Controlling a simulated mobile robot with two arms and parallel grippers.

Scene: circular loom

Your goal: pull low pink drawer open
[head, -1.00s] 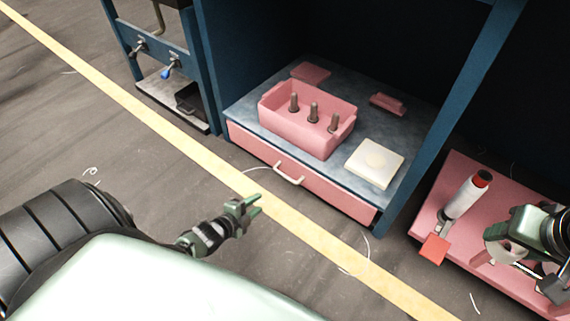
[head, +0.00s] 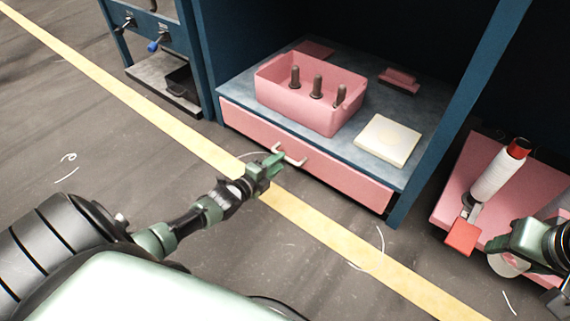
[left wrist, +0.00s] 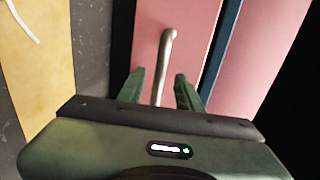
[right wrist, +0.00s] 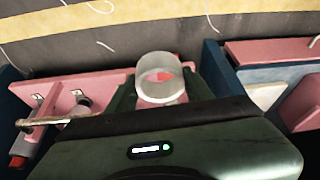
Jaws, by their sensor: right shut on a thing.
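The low pink drawer (head: 335,182) sits under the blue-grey shelf of the blue cabinet and looks closed. Its pale bar handle (head: 291,155) is on the front; it also shows in the left wrist view (left wrist: 167,50). My left gripper (head: 275,163) is open at the handle, and in the left wrist view its fingers (left wrist: 159,82) stand either side of the bar. Contact cannot be told. My right gripper (right wrist: 160,95) is shut on a clear, whitish cylinder (right wrist: 157,68), away to the right by the pink platform.
A pink bin (head: 300,100) with dark pegs and a cream block (head: 388,141) stand on the shelf. A pink platform (head: 462,175) at right carries a white spool with a red top (head: 500,170). The floor before the drawer is clear, with a yellow stripe (head: 330,225).

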